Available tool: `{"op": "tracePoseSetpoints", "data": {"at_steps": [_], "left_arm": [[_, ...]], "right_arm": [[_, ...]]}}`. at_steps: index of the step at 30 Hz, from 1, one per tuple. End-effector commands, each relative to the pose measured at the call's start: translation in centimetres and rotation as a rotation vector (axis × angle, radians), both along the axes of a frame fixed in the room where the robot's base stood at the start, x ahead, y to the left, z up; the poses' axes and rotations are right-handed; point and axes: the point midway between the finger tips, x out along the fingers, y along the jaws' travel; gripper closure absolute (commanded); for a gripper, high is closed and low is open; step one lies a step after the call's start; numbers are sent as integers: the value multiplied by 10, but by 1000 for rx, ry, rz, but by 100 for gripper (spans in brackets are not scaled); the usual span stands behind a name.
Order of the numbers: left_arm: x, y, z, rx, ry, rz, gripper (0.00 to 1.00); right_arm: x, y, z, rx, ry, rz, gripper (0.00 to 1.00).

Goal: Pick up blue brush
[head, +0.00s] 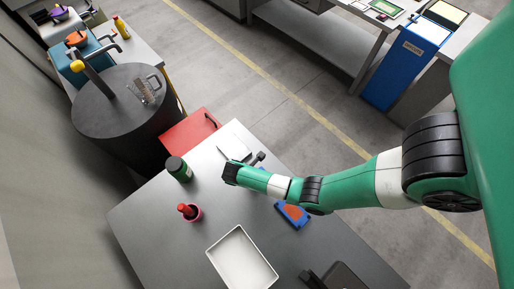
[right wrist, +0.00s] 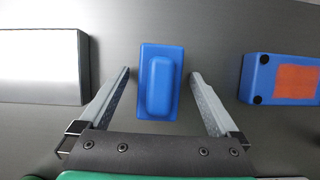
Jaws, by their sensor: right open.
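The blue brush (right wrist: 160,82) is a rectangular blue block with a raised rounded grip on top. In the right wrist view it lies on the grey table in the middle. My right gripper (right wrist: 159,72) is open, with one finger on each side of the brush and a gap on both sides. I cannot tell how high the fingers are above the table. My left gripper is not in view.
A blue and orange item (right wrist: 286,79) lies right of the brush; the head view shows it (head: 292,213) beside my arm. A white block (right wrist: 42,66) is at left.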

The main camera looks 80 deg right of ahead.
Motion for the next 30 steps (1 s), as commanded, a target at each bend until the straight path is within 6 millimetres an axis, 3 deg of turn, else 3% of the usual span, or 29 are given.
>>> {"op": "tracePoseSetpoints", "data": {"at_steps": [5,6,22,30], "left_arm": [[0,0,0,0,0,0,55],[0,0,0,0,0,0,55],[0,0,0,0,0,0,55],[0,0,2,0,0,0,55]], "right_arm": [[0,0,0,0,0,0,3],[0,0,0,0,0,0,6],[0,0,0,0,0,0,100],[0,0,2,-1,1,0,100]]}}
